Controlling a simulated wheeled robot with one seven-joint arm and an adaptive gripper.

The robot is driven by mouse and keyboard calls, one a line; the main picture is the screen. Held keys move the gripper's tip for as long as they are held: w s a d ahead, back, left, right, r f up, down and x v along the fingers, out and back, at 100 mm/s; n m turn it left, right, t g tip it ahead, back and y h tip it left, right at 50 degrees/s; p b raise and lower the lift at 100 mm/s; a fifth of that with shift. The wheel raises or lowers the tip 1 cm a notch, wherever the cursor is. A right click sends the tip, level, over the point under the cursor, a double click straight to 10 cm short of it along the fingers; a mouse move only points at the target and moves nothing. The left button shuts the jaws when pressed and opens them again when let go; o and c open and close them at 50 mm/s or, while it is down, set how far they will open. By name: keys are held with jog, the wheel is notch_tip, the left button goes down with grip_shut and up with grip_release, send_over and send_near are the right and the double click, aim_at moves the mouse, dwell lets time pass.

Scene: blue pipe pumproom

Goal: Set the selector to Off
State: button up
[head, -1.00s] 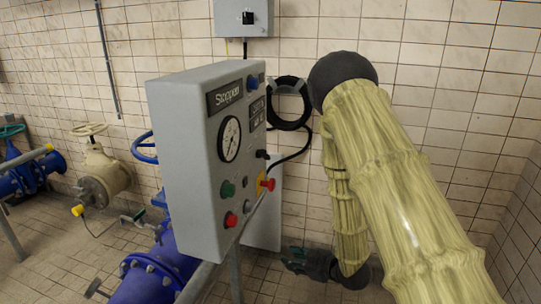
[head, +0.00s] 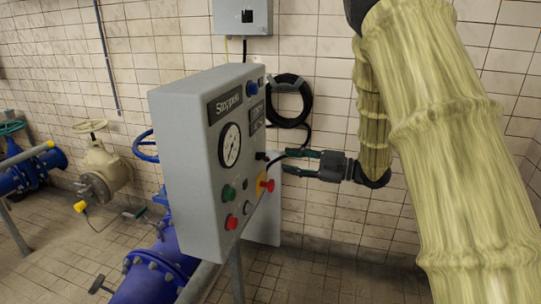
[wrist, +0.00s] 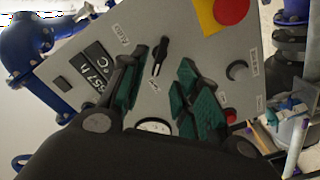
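In the wrist view the green-padded fingers of my gripper (wrist: 163,58) stand either side of the selector; contact is not visible.
A red emergency button on yellow (head: 265,184) projects from the panel below the fingers. Green (head: 228,193) and red (head: 231,222) buttons lie lower. A coiled black hose (head: 289,102) hangs on the tiled wall behind. Blue pipes (head: 160,270) stand below left.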

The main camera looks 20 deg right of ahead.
aim_at(268, 158)
jog(key=p+x, duration=0.2)
jog(key=x, duration=0.5)
jog(key=shift+a, duration=0.1)
jog(key=shift+s, duration=0.1)
grip_shut()
